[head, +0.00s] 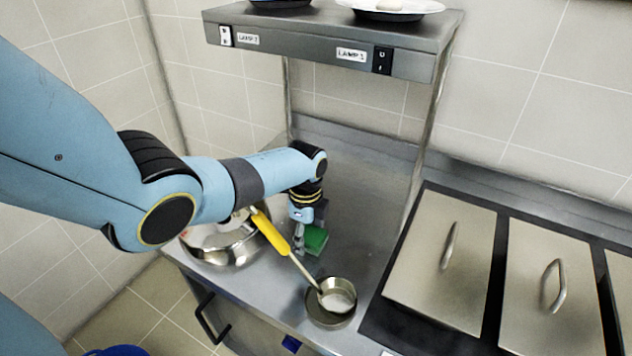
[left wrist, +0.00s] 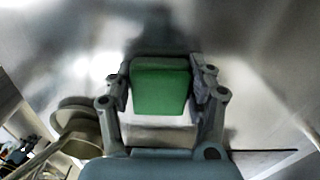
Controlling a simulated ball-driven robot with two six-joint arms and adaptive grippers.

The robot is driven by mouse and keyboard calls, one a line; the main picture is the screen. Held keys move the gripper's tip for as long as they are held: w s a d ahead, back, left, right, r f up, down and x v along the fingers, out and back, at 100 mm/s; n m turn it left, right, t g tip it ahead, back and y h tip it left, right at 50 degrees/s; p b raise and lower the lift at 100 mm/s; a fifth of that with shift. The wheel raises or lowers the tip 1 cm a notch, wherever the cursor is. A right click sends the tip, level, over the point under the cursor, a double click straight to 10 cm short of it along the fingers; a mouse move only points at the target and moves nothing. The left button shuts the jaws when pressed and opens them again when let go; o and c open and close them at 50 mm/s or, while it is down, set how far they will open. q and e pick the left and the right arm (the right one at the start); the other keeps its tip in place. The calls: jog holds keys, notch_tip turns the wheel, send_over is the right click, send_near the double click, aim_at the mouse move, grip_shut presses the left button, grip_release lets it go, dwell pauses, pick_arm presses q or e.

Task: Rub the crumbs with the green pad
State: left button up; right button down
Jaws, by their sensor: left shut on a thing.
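The green pad (head: 314,239) is at the steel counter, beside my left gripper (head: 300,241). The left wrist view shows the pad (left wrist: 160,86) between the two fingers of my left gripper (left wrist: 160,92), which is shut on it. The pad is at or just above the counter; I cannot tell if it touches. I can make out no crumbs in either view; the pad and gripper may hide them. My right gripper is not in view.
A ladle with a yellow handle (head: 270,230) rests in a small steel pot (head: 331,302) near the counter's front edge. Lidded bins (head: 443,262) are at the right. A shelf (head: 330,38) hangs above.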

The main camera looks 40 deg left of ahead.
aim_at(279, 224)
pick_arm(q)
jog(key=shift+s+a, duration=0.3)
jog(key=shift+a, duration=0.75)
jog(key=shift+s+a, duration=0.25)
jog(key=shift+a, duration=0.75)
jog(key=shift+s+a+f+b, duration=0.1)
jog(key=shift+s+a+b, duration=0.15)
jog(key=shift+a, duration=0.6)
jog(key=shift+s+a+b, duration=0.2)
jog(key=shift+a, duration=0.6)
jog(key=shift+a+r+p, duration=0.2)
jog(key=shift+r+p, duration=0.6)
jog(key=shift+r, duration=0.6)
notch_tip(279, 224, up, 3)
jog(key=shift+d+f, duration=0.1)
jog(key=shift+f, duration=0.1)
jog(key=shift+r, duration=0.3)
jog(key=shift+r, duration=1.5)
